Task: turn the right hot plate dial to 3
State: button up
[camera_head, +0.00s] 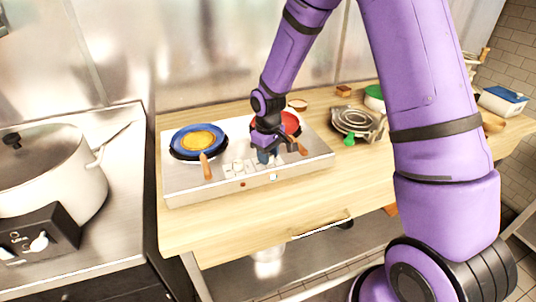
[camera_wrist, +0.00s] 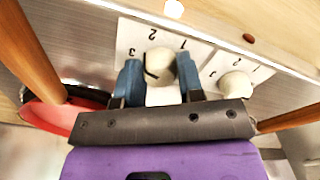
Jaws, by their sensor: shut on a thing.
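The hot plate (camera_head: 320,160) is a flat silver box on the wooden counter, with dials along its front. The right dial (camera_wrist: 161,62) is a cream knob between the two blue fingers of my gripper (camera_wrist: 160,82). Upside-down 1, 2 and 3 labels stand around it in the wrist view. A dark mark shows on the knob's left side there, but I cannot tell surely which number it indicates. In the head view my gripper (camera_head: 267,155) is at the front panel and hides this dial. The left dial (camera_wrist: 236,84) is free beside it.
A blue pan (camera_head: 180,141) with yellow contents sits on the left plate. A red pan (camera_head: 290,121) is on the right plate behind my gripper. Their wooden handles (camera_head: 206,167) reach toward the front panel. A large pot (camera_head: 75,185) stands at left.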

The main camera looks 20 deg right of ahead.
jog(key=shift+n, duration=1.5)
jog(key=o, duration=0.9)
jog(key=shift+r, duration=0.15)
notch_tip(320, 180, up, 11)
jog(key=shift+f, duration=0.2)
